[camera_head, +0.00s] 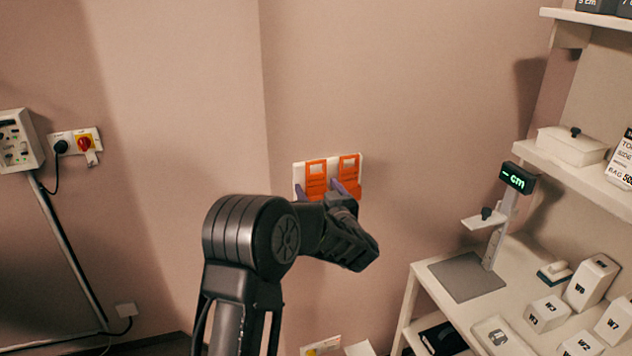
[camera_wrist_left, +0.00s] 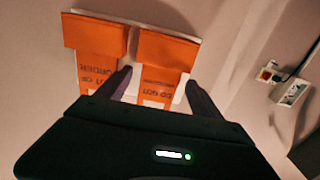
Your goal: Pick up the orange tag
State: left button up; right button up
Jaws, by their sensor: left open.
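Two orange tags hang side by side on a white wall plate (camera_head: 299,173). The left tag (camera_head: 316,170) and right tag (camera_head: 349,166) show in the head view, their lower parts partly hidden by my fingers and wrist. My left gripper (camera_head: 321,189) is open in front of the plate, one finger on each side of the left tag. The wrist view is turned over: there this tag (camera_wrist_left: 166,50) lies between my fingertips (camera_wrist_left: 157,80), and the other tag (camera_wrist_left: 96,40) is to the left. I cannot tell whether the fingers touch anything. My right gripper is not in view.
A shelf unit (camera_head: 478,330) at the right holds white labelled boxes (camera_head: 547,313) and a height gauge (camera_head: 517,178) reading "cm". A socket with a red-yellow switch (camera_head: 84,143) and a grey control box (camera_head: 18,140) are on the left wall. The wall around the plate is bare.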

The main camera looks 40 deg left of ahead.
pick_arm(q)
jog(key=shift+c, duration=0.5)
jog(key=c, duration=1.3)
